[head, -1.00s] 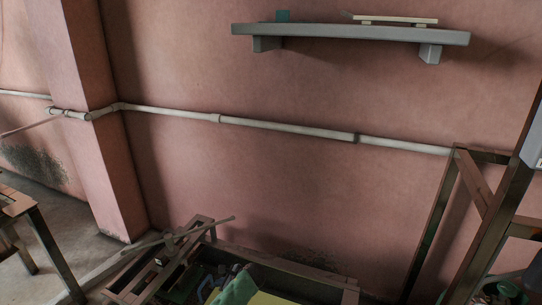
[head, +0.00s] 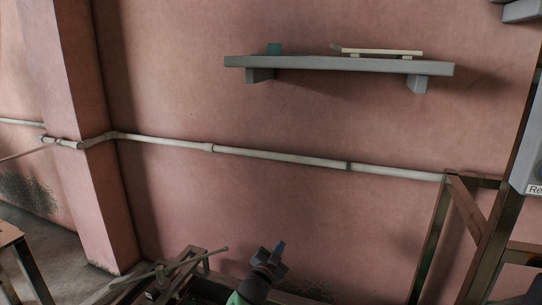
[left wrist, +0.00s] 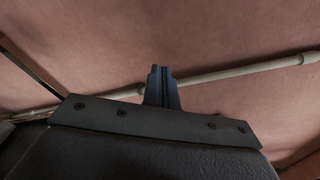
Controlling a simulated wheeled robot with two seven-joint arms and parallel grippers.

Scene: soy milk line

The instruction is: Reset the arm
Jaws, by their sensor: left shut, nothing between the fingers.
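My left gripper (head: 277,250) shows at the bottom middle of the head view, pointing up and a little to the right in front of the pink wall. Its dark fingers are together and hold nothing. In the left wrist view the shut fingers (left wrist: 161,85) stand up in the middle, with the wall and a pale pipe behind them. My right gripper is in neither view.
A grey wall shelf (head: 340,65) holds a small teal item and a pale board. A white pipe (head: 280,156) runs along the wall. A wooden frame (head: 435,235) stands at right. Wooden bars (head: 160,280) lie at lower left.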

